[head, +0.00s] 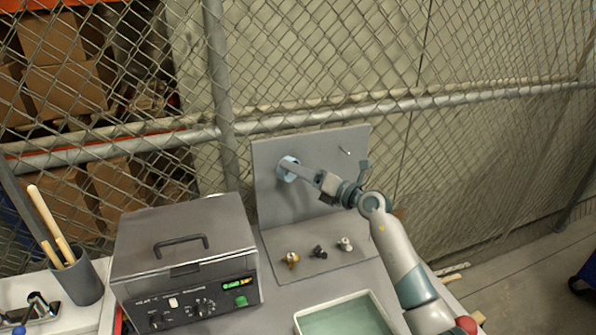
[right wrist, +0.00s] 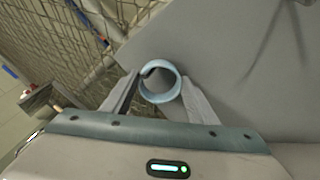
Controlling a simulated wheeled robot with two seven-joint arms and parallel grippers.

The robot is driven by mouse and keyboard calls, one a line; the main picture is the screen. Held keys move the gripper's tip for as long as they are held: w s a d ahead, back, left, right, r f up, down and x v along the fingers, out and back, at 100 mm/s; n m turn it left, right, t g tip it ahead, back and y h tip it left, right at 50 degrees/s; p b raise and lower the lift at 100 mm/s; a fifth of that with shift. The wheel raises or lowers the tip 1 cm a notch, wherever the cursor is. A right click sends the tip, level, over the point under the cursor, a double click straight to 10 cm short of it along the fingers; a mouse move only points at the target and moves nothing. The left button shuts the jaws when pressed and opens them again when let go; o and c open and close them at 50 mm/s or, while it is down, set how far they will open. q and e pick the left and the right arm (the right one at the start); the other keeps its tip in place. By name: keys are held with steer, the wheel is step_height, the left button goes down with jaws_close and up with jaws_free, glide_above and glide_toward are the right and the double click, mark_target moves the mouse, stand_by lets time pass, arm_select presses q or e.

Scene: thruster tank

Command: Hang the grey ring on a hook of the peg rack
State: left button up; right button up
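The peg rack (head: 340,180) is an upright grey panel with a flat grey base, standing at the back of the bench. A thin bare hook (head: 345,150) sticks out at its upper right. The grey ring (head: 287,168), pale bluish, is in front of the panel's left part. My right gripper (head: 300,171) reaches it from the right. In the right wrist view the ring (right wrist: 160,84) fills the gap between the two fingertips, which touch its sides. A small dark piece shows inside its opening; I cannot tell whether it is a hook through it. My left gripper is out of view.
A grey box with a handle and lit panel (head: 185,262) stands left of the rack. Several small fittings (head: 318,252) sit on the rack's base. A shallow tray (head: 345,315) is at the front, a holder with sticks (head: 77,280) at far left. A wire fence (head: 450,100) stands behind.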

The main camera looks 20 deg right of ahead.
steer(key=o, duration=0.4)
steer(key=shift+w+f, duration=0.1)
steer(key=shift+f, duration=0.15)
steer(key=shift+d+r, duration=0.1)
steer(key=shift+r, duration=0.15)
steer(key=shift+d, duration=0.1)
steer(key=shift+f+b+v, duration=0.2)
steer(key=shift+b+v, duration=2.1)
steer(key=shift+v, duration=6.35)
